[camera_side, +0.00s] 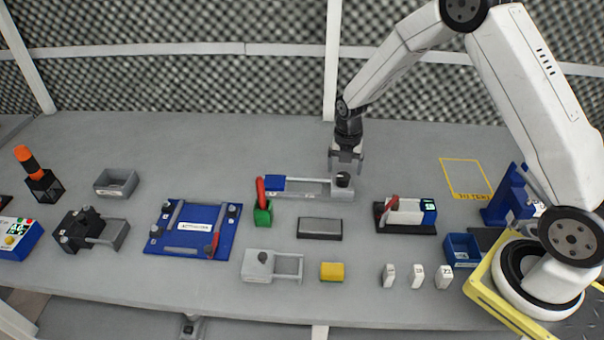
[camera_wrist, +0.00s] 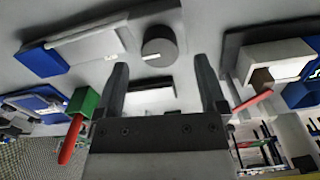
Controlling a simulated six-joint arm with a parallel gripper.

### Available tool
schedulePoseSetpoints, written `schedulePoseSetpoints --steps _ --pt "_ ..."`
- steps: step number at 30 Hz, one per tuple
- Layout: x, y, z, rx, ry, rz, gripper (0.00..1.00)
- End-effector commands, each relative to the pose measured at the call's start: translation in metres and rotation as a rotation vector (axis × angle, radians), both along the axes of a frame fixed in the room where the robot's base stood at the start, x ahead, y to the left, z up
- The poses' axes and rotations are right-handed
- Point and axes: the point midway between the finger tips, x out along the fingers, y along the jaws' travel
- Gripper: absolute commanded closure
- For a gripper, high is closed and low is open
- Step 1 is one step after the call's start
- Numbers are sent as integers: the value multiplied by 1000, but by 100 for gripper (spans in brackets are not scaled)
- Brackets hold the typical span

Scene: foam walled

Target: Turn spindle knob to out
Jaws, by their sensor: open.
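The spindle knob (camera_wrist: 160,44) is a dark round knob with a short white mark on its side nearest my gripper in the wrist view. It sits at one end of a grey fixture (camera_wrist: 95,32) with a long bar and a blue block (camera_wrist: 42,60) at the other end. In the side view the knob (camera_side: 343,180) is at the right end of that fixture, below my gripper (camera_side: 346,170). My gripper (camera_wrist: 161,63) is open and empty, its fingers spread wider than the knob. The knob appears just beyond the fingertips. I cannot read any label beside it.
A green holder (camera_side: 263,214) with a red handle stands left of the fixture. A grey block (camera_side: 319,229) lies in front. A white-and-blue device (camera_side: 406,214) with a red lever is to the right. A blue plate (camera_side: 184,236) lies further left. The table behind is clear.

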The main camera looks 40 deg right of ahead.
Motion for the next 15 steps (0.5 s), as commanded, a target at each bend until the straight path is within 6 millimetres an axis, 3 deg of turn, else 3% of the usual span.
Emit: schedulePoseSetpoints --steps 7,15 --pt "0 0 -25 0 0 0 9" --pt "0 0 -33 0 -1 0 9"
